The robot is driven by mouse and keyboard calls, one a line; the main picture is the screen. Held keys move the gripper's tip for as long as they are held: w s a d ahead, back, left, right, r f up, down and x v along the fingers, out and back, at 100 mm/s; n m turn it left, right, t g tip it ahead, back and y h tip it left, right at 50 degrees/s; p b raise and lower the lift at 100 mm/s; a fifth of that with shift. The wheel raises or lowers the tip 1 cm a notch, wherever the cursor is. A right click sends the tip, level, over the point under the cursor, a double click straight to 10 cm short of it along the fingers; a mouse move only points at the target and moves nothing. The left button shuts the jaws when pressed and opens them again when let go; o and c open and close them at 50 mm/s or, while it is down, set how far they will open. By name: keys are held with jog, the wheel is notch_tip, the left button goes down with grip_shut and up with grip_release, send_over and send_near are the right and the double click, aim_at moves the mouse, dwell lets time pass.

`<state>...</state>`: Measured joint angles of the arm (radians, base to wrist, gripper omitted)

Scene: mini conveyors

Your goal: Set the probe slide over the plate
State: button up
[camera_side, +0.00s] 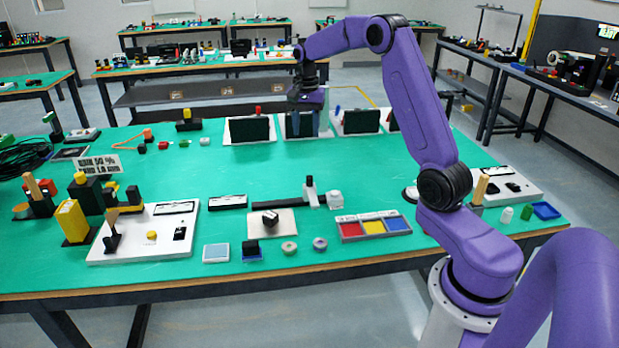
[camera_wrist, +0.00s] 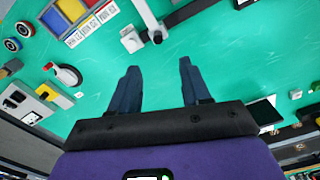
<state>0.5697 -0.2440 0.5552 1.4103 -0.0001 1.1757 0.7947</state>
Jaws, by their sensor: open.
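A long dark rail (camera_side: 277,205) lies on the green table, in front of the middle. An upright grey post with a dark top (camera_side: 311,192), which looks like the probe slide, stands at its right end. A small white block (camera_side: 334,200) is just right of the post. The post (camera_wrist: 150,18) and white block (camera_wrist: 131,39) also show at the top of the wrist view. I cannot tell for sure which piece is the plate. My gripper (camera_wrist: 158,68) is open and empty, its fingers apart over bare green table. In the side view my gripper (camera_side: 307,98) is raised toward the far edge, away from the rail.
A red, yellow and blue tray (camera_side: 374,236) lies right of the rail's front. A beige base with a dark block (camera_side: 285,228) sits before the rail. Dark upright panels (camera_side: 249,130) line the far edge. Green table between panels and rail is mostly clear.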

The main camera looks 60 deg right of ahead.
jog(key=d, duration=0.2)
send_near(309, 176)
jog(key=shift+m, duration=0.4)
notch_tip(309, 176, down, 10)
jog(key=shift+s+f, duration=0.1)
jog(key=shift+s, duration=0.05)
jog(key=shift+c, duration=0.3)
grip_shut()
jog(key=shift+a, duration=0.15)
